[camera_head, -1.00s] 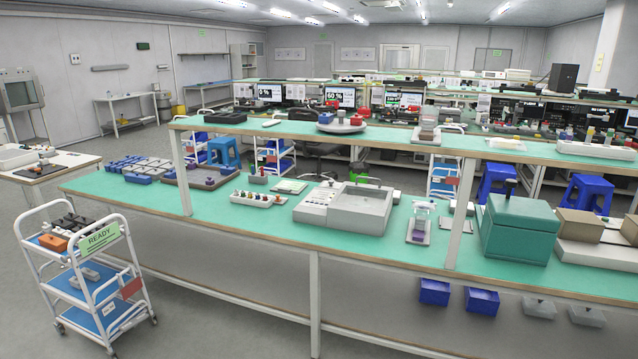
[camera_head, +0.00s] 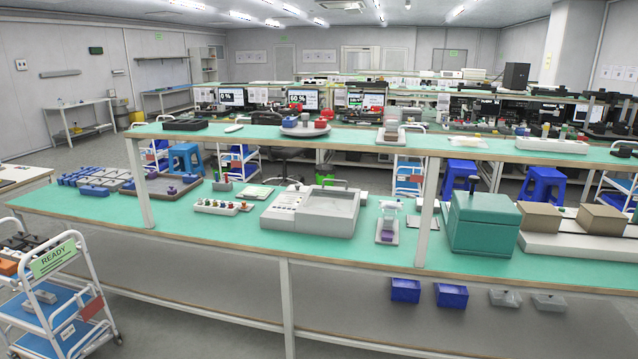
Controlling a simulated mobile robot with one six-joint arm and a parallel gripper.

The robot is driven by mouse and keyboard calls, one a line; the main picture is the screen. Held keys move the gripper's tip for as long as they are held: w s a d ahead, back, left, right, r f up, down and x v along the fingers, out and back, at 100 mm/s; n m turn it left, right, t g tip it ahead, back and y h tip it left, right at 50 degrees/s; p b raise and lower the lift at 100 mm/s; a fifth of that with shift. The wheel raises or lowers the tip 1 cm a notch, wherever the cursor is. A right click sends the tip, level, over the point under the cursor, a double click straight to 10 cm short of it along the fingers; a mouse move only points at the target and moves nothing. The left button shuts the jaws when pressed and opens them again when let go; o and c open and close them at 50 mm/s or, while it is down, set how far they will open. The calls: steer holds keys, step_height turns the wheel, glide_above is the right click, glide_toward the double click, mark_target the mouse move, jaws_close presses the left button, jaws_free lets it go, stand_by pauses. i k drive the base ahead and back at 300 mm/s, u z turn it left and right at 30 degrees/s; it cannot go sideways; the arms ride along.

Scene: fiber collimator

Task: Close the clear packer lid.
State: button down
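I cannot single out the clear packer lid with certainty at this distance. A low pale-grey machine (camera_head: 283,213) with a shallow open-looking grey tray section (camera_head: 325,222) sits mid-bench; any clear lid on it is too faint to tell. Right of it is a small stand (camera_head: 387,232) with a pale top and a purple part. A teal box (camera_head: 483,226) with a dark upright handle stands further right on the bench. My gripper is not in view.
The long green bench (camera_head: 150,214) spans the view, with a raised shelf (camera_head: 340,139) on posts. A white cart (camera_head: 62,301) with a READY sign stands at left. Floor is clear between cart and bench.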

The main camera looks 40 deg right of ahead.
mark_target(356, 193)
steer(key=z, duration=0.2)
steer(key=i, duration=0.95)
steer(key=u, duration=0.25)
